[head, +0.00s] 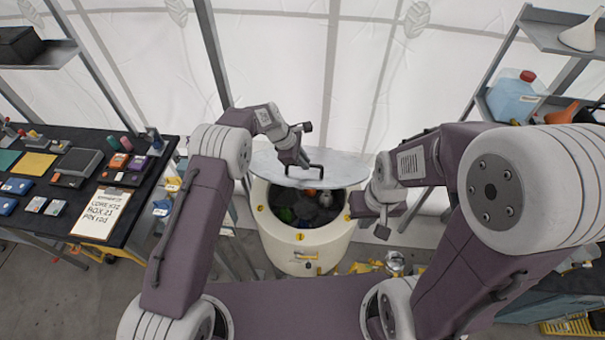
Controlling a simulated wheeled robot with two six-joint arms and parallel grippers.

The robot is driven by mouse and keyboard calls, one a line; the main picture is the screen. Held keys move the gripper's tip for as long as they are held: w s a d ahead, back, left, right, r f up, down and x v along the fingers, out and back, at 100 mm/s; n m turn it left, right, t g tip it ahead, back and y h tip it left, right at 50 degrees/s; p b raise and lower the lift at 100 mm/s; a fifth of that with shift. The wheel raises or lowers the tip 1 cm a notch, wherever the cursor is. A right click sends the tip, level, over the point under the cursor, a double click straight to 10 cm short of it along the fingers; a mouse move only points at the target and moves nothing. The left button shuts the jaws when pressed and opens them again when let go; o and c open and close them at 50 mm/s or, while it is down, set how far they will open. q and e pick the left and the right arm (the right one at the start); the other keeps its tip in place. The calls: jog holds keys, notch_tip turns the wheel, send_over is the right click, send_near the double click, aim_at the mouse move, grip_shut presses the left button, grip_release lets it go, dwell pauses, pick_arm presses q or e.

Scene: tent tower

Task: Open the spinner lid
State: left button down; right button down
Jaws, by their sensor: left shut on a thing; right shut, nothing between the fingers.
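The spinner (301,250) is a cream drum with yellow marks, standing on the floor in the middle. Its grey lid (340,166) is raised and tilted back, leaving the front of the opening uncovered. Dark and coloured items (308,212) show inside the drum. My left gripper (293,163) is shut on the black handle (315,171) of the lid, at the lid's front edge. My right gripper (382,225) is shut and empty, beside the drum's right side. My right forearm is close to the lid's right edge.
A dark table (130,200) with a clipboard (101,213) and several small boxes stands at the left. A shelf (545,40) with a blue jug (512,98) and funnels stands at the right. Yellow and metal items (394,262) lie right of the drum.

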pick_arm(q)
jog(key=shift+w+d+r, duration=0.1)
jog(key=shift+w+r, duration=0.7)
jog(key=shift+w, duration=0.2)
